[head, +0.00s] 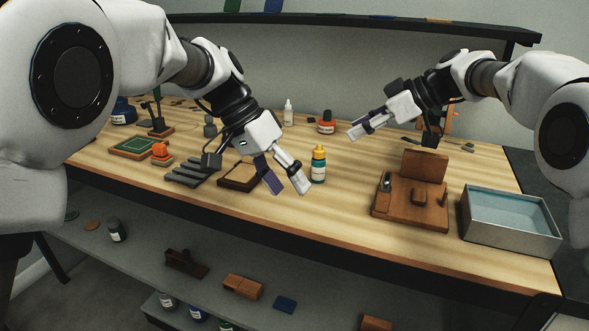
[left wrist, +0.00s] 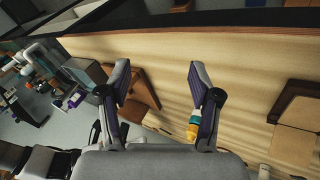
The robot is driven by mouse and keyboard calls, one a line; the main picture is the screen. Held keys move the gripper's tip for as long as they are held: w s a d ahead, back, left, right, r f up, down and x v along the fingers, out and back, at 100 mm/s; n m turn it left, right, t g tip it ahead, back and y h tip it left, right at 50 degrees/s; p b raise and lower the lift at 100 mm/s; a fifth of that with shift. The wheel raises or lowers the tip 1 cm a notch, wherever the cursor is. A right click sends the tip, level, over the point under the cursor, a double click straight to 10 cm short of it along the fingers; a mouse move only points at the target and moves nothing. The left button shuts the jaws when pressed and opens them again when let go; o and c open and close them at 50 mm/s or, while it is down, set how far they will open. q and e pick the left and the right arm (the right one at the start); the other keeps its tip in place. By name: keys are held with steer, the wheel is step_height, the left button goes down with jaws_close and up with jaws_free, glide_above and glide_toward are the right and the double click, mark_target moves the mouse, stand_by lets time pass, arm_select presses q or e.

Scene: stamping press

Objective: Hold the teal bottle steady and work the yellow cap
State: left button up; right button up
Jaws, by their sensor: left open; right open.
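The teal bottle (head: 318,170) with its yellow cap (head: 319,152) stands upright on the wooden table, near the middle of the head view. In the left wrist view the yellow cap (left wrist: 193,131) shows beside the right-hand finger, which partly hides the bottle. My left gripper (head: 288,188) is open and empty, just left of the bottle and apart from it. It also shows in the left wrist view (left wrist: 158,82), with nothing between its fingers. My right gripper (head: 358,132) is open and empty, above the table to the right of the bottle.
A wooden press fixture (head: 410,210) and a grey tray with a blue inside (head: 510,243) stand to the right. A dark-framed box (head: 240,187) and a stepped grey rack (head: 185,177) lie to the left. A red-capped bottle (head: 326,127) and white bottle (head: 288,117) stand behind.

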mark_target(313, 169)
arm_select(q)
steer(key=w+d+n+t+h, duration=0.1)
steer(key=w+n+t, duration=0.1)
steer(key=n, duration=0.5)
steer(key=w+d+f+n+t+h, duration=0.1)
steer(key=w+n, duration=0.3)
steer(key=n, duration=0.4)
steer(key=w+d+n+t+h, duration=0.2)
steer(key=w+n+t+h, duration=0.1)
steer(key=n, duration=0.4)
steer(key=shift+w+f+n+t, duration=0.3)
steer(key=shift+w+f+t, duration=0.05)
steer(key=shift+f+t, duration=0.05)
steer(key=w+a+f+n+t, duration=0.1)
steer(key=n, duration=0.2)
steer(key=w+a+f+n+t, duration=0.1)
steer(key=n, duration=0.3)
steer(key=w+a+f+n+t+y, duration=0.1)
steer(key=n, duration=0.2)
steer(key=shift+w+a, duration=0.1)
steer(key=shift+w, duration=0.1)
steer(key=shift+w+f+n, duration=0.2)
steer(key=shift+f+n, duration=0.05)
steer(key=shift+n, duration=0.25)
steer(key=x, duration=0.7)
steer(key=shift+w, duration=0.2)
